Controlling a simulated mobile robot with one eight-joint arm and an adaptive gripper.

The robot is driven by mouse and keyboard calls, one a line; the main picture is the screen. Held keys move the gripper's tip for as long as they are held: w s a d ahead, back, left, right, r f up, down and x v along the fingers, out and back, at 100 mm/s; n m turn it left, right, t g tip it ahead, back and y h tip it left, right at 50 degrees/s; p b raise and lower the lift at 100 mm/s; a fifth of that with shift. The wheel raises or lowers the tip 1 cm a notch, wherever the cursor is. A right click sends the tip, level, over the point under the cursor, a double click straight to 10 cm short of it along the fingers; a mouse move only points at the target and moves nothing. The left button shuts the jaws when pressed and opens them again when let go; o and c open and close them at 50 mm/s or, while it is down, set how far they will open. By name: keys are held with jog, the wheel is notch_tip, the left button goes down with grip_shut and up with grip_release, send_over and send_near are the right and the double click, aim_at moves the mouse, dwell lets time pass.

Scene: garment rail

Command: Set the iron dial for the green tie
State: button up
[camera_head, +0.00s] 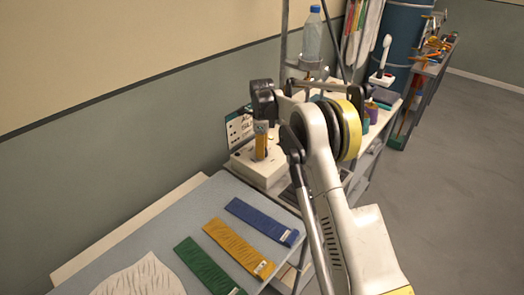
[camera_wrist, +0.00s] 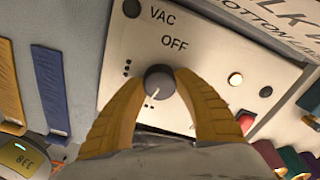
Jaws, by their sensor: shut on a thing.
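The dial (camera_wrist: 159,81) is a dark round knob on the white iron panel (camera_wrist: 205,62) in the wrist view. Its white mark points down in the picture and slightly left. "OFF" is printed above it, and small groups of dots lie to its left; marks below it are hidden by my fingers. My gripper (camera_wrist: 160,80) has its yellow fingers shut on the dial, one on each side. In the head view my gripper (camera_head: 261,155) reaches down to the white control box (camera_head: 247,163). The green tie (camera_head: 207,268) lies flat on the board, nearest of three.
A yellow tie (camera_head: 238,248) and a blue tie (camera_head: 262,222) lie beside the green one on the grey board (camera_head: 180,222). A printed sign (camera_head: 238,128) stands behind the box.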

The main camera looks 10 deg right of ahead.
jog(key=m, duration=1)
jog(key=shift+m, duration=0.3)
dwell(0.4)
jog(key=o, duration=1.3)
jog(key=shift+c, duration=0.2)
notch_tip(320, 180, up, 12)
